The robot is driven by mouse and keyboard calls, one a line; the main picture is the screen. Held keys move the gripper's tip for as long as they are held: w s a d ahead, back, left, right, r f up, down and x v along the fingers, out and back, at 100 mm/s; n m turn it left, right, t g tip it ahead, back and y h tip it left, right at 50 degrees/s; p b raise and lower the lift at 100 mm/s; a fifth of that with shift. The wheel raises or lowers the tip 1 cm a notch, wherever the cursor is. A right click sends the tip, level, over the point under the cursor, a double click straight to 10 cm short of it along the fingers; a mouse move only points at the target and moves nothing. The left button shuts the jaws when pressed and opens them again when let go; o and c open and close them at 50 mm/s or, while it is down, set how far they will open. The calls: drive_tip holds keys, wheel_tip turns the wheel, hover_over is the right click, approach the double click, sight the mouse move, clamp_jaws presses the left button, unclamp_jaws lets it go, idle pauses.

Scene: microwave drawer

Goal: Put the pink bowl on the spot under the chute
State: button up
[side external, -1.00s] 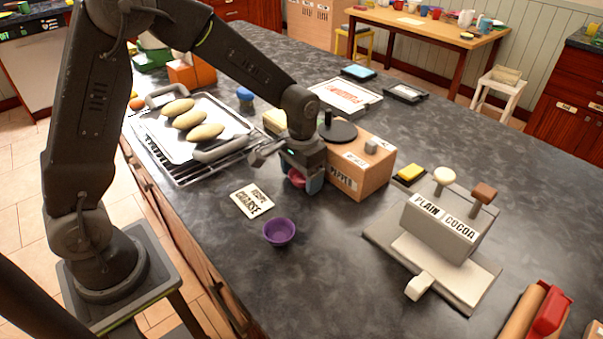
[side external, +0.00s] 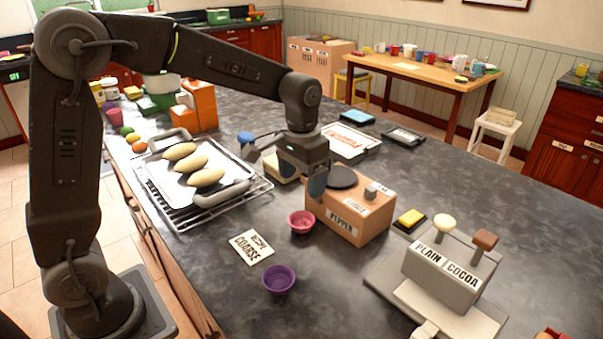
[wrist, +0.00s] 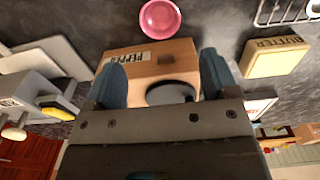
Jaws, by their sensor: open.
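The pink bowl (side external: 301,221) stands upright on the dark counter, beside the front left face of the wooden box labelled PEPPER (side external: 346,213). It also shows at the top of the wrist view (wrist: 160,19). My gripper (side external: 303,180) is open and empty, above the counter and higher than the bowl, close to the pepper box. In the wrist view its two blue fingers (wrist: 164,78) are wide apart over the box and its black disc (wrist: 172,94). I cannot make out a chute or a marked spot clearly; the bowl may cover it.
A purple bowl (side external: 279,279) and a COARSE card (side external: 251,246) lie nearer the front edge. A PLAIN/COCOA dispenser (side external: 441,273) stands at right. A tray with several loaves (side external: 236,188) is at left. Butter (wrist: 275,57) lies beside the pepper box.

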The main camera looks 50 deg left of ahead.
drive_tip(key=s+r+t, duration=0.2)
drive_tip(key=s+r, duration=0.1)
drive_tip(key=s, duration=0.7)
drive_tip(key=s+r+t, duration=0.3)
drive_tip(key=s, duration=0.7)
drive_tip(key=shift+a+t, duration=0.3)
